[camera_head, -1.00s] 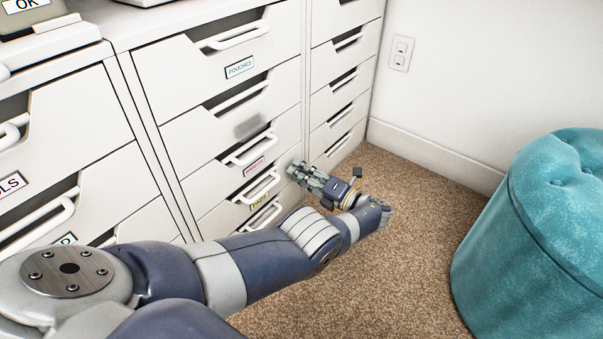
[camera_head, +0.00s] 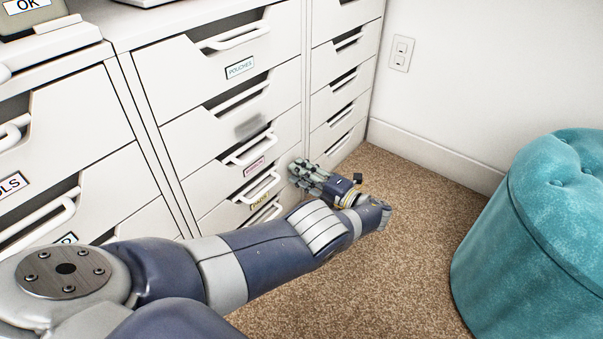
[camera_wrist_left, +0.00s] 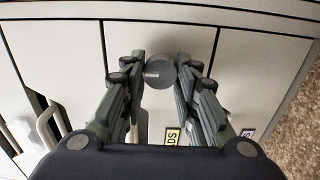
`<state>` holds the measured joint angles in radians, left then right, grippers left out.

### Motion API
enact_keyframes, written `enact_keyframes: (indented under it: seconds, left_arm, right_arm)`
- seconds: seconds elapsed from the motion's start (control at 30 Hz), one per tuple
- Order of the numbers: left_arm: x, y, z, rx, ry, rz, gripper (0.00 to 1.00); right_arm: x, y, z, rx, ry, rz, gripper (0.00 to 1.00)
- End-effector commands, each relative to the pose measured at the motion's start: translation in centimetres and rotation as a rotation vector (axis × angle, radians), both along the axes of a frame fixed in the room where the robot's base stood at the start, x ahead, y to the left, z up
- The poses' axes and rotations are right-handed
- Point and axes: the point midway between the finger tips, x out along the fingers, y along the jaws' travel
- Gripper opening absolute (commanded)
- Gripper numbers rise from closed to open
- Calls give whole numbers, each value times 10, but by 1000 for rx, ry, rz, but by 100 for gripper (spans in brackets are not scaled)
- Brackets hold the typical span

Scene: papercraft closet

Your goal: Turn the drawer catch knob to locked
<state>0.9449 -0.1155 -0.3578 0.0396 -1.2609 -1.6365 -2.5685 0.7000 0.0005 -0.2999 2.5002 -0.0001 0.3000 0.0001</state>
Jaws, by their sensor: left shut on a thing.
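The catch knob (camera_wrist_left: 159,71) is a round grey disc on the drawer front. In the left wrist view it sits between the two fingertips of my left gripper (camera_wrist_left: 161,66), which are closed on its sides. My right gripper is not in view.
White drawer units (camera_head: 215,150) with cut-out handles and labels fill the left. A teal tufted stool (camera_head: 535,235) stands at the right on brown carpet (camera_head: 410,220), which is clear between them. A wall outlet (camera_head: 401,53) is at the back.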

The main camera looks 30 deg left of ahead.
Motion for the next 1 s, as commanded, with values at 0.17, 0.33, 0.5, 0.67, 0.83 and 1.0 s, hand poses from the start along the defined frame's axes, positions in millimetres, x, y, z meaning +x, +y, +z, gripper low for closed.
enact_keyframes:
  seconds: [0.17, 0.33, 0.5, 0.67, 0.83, 1.0]
  left_arm:
    - [2, -1, 1, -1, 3, -7, 4]
    - [2, -1, 1, -2, 3, -8, 4]
    - [2, -1, 1, -2, 2, -7, 48]
    - [1, -1, 0, -1, 3, -4, 48]
    - [1, -1, 0, -1, -1, -3, 48]
    - [0, 0, -1, -6, -64, -2, 48]
  right_arm:
    - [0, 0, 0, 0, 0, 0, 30]
    - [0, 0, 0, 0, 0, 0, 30]
    - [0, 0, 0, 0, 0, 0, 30]
    - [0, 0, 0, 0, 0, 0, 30]
    - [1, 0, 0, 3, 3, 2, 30]
    - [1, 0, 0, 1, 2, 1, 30]
